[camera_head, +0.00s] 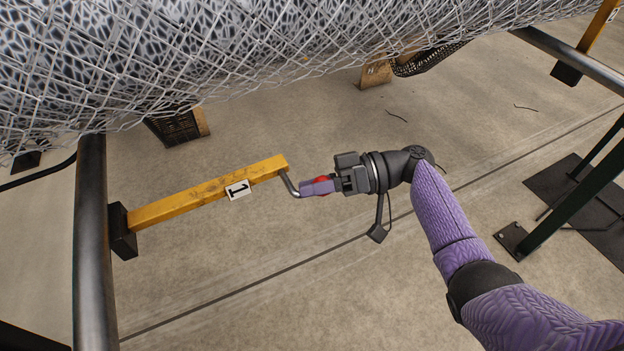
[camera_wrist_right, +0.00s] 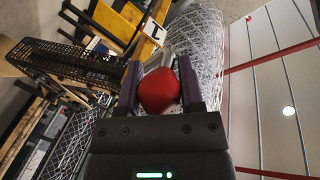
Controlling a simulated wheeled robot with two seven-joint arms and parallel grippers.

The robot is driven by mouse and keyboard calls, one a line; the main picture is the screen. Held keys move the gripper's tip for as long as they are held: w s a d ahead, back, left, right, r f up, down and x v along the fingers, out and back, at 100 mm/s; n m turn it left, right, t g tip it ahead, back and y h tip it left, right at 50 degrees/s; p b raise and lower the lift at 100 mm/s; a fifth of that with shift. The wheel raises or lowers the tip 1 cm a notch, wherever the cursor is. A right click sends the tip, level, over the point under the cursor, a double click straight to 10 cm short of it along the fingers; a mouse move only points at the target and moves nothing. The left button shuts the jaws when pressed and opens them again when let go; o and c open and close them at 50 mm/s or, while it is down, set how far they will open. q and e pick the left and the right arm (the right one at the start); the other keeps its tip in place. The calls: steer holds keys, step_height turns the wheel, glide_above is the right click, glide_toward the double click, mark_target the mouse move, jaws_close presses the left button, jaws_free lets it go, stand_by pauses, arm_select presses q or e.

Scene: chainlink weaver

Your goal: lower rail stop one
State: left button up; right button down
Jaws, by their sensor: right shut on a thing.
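Rail stop one is a yellow bar (camera_head: 205,195) with a white tag marked "1" (camera_head: 237,189). It sticks out to the right from a dark bracket (camera_head: 122,232) on the grey rail (camera_head: 95,250). A bent metal handle (camera_head: 289,184) with a red grip is at its free end. My right gripper (camera_head: 322,186) is shut on the red grip, which shows between its fingers in the right wrist view (camera_wrist_right: 158,91). The yellow bar (camera_wrist_right: 145,48) shows beyond the grip there. The fingers hide part of the grip in the head view. My left gripper is not in view.
A large roll of chain-link mesh (camera_head: 230,50) hangs across the top of the head view, above the bar. A dark green post (camera_head: 570,190) stands on the right. Open concrete floor lies below the bar.

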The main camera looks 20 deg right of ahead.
steer(key=shift+f, duration=0.15)
steer(key=shift+c, duration=1.3)
jaws_free()
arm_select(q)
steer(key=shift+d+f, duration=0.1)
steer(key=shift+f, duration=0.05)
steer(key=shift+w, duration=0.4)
arm_select(e)
steer(key=v, duration=0.9)
steer(key=shift+d, duration=0.4)
steer(key=shift+s, duration=0.1)
